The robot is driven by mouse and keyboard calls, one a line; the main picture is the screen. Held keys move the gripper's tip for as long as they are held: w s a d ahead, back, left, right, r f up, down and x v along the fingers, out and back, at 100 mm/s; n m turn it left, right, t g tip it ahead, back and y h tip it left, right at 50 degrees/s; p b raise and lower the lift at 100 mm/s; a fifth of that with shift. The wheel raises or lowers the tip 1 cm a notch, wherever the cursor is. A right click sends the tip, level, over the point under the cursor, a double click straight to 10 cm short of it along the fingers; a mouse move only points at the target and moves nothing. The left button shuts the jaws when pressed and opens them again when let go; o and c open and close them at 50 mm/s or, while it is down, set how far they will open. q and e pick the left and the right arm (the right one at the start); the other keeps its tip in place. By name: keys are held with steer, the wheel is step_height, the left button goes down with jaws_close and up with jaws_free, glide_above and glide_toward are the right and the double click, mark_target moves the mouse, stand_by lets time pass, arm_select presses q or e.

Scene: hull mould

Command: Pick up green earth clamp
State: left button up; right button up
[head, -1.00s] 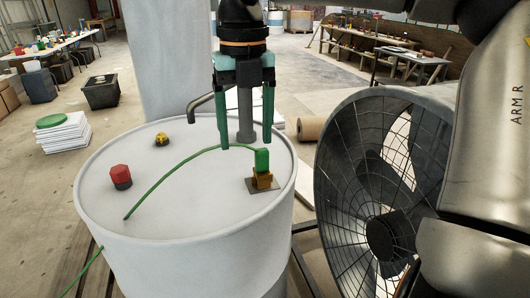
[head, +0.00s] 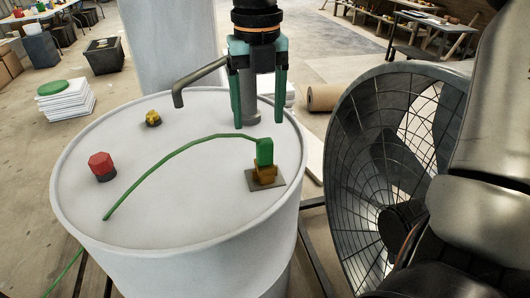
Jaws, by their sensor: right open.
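The green earth clamp (head: 264,152) stands upright in an orange-brown base on a small grey plate (head: 266,181), on the right part of a white drum top. A green cable (head: 170,158) runs from it in an arc leftward across the drum top. My right gripper (head: 258,124) points down with its two teal fingers apart and empty. It appears above and behind the clamp, not touching it. My left gripper is not in view.
On the drum top (head: 150,215) are a red knob (head: 101,166), a small yellow fitting (head: 153,118) and a bent grey pipe (head: 199,78) beside the gripper. A large caged fan (head: 375,150) stands close on the right. The drum's middle is mostly clear.

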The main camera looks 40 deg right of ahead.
mark_target(264, 140)
step_height(264, 140, down, 3)
steer(key=shift+r, duration=0.1)
steer(key=f, duration=0.1)
steer(key=s+f, duration=0.1)
steer(key=f, duration=0.2)
steer(key=shift+s+d+f, duration=0.1)
steer(key=shift+s, duration=0.15)
steer(key=shift+w+f, duration=0.1)
steer(key=shift+f, duration=0.35)
jaws_close()
steer(key=shift+r, duration=0.1)
